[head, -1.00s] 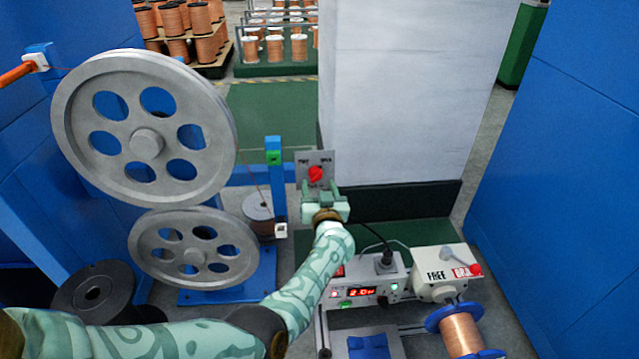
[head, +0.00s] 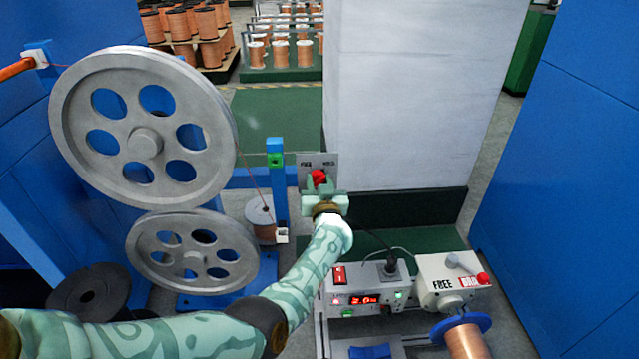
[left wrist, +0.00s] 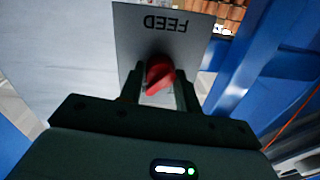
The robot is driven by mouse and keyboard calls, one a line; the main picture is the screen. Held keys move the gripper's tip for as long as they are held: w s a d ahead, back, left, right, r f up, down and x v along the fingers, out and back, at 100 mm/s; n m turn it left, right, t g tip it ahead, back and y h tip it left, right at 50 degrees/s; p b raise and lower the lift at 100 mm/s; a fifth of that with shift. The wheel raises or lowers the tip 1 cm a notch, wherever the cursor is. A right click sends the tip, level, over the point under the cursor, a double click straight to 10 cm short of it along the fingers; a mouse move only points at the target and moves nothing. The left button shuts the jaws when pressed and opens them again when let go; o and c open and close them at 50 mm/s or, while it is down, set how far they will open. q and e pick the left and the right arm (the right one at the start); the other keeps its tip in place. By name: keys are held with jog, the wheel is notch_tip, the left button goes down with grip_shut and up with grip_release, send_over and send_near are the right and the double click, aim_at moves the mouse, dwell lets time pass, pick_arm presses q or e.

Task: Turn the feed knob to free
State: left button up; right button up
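The red feed knob (head: 318,177) is on a grey plate (head: 331,160) fixed beside the white pillar. The plate has a label at upper left and upper right, too small to read surely. In the left wrist view the plate reads FEED, upside down, and the red knob (left wrist: 159,74) sits at a slant. My left gripper (head: 321,184) is at the knob, its fingers apart on either side of it. In the left wrist view the gripper (left wrist: 160,85) shows narrow gaps beside the knob; firm contact does not show. My right gripper is not in view.
A white box (head: 452,280) marked FREE has a red-tipped lever, above a copper spool (head: 466,341). A control unit (head: 362,292) with a red display stands left of it. Large grey pulleys (head: 75,120) stand at left. Blue panels flank both sides.

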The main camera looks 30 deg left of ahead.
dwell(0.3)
pick_arm(q)
jog(key=shift+s+a+n+h+p, duration=0.1)
jog(key=shift+n+h+p, duration=0.25)
jog(key=shift+n, duration=3.45)
jog(key=shift+s+n+h+p, duration=0.1)
jog(key=shift+n+h+p, duration=0.2)
jog(key=shift+n, duration=3.5)
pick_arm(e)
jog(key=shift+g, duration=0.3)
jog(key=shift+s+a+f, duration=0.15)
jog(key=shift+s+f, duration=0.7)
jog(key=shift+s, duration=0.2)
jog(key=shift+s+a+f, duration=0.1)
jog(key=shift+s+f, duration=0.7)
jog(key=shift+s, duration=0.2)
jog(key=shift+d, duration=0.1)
pick_arm(q)
jog(key=o, duration=1)
jog(key=shift+w, duration=0.1)
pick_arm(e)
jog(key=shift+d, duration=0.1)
pick_arm(q)
jog(key=shift+r, duration=0.1)
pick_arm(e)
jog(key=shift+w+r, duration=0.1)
